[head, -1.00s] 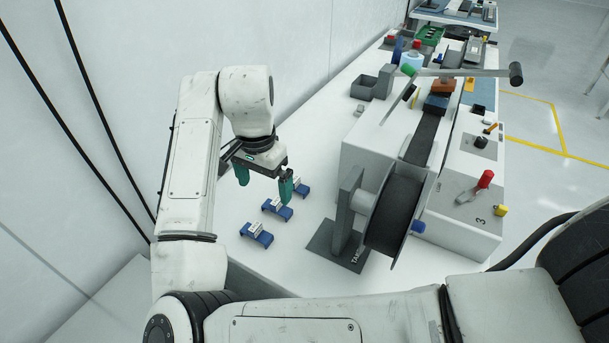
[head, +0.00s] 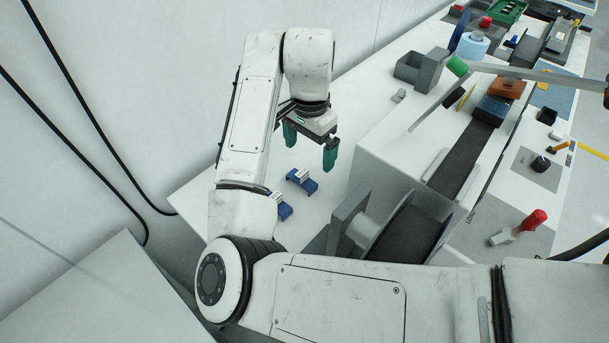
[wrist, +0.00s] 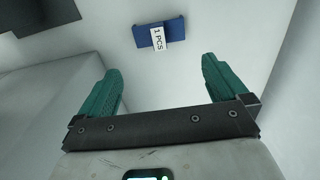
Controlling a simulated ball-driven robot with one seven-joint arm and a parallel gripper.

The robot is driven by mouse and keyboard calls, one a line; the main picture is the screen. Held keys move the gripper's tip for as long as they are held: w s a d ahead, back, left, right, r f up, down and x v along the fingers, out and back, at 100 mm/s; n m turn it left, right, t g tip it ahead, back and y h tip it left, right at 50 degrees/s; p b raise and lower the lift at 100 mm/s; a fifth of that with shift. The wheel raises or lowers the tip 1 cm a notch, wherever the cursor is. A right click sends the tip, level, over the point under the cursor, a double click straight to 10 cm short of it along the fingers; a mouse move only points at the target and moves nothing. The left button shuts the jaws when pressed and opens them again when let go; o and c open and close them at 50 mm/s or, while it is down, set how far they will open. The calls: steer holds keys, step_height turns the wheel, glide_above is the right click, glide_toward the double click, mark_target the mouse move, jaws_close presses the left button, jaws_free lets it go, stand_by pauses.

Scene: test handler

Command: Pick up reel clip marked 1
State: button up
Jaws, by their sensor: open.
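In the wrist view a blue reel clip (wrist: 145,38) with a white label reading "1 PCS" lies ahead of the fingertips, roughly centred between them and apart from them. My gripper (wrist: 161,70) has two green fingers spread wide with nothing between them. In the head view my gripper (head: 309,154) hangs above the white bench. Below it lies a blue clip (head: 308,185), with a second blue clip (head: 285,212) nearer, partly hidden by my arm. Their labels are too small to read there, so I cannot tell which is marked 1.
Grey bins (head: 409,68) sit further back. The wall is close on the left.

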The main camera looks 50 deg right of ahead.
mark_target(305, 170)
step_height(305, 170, down, 2)
steer(key=f, duration=0.1)
steer(key=a+f+b, duration=0.1)
steer(key=f, duration=0.1)
steer(key=shift+w+a+f, duration=0.1)
steer(key=shift+f, duration=1.1)
steer(key=c, duration=1)
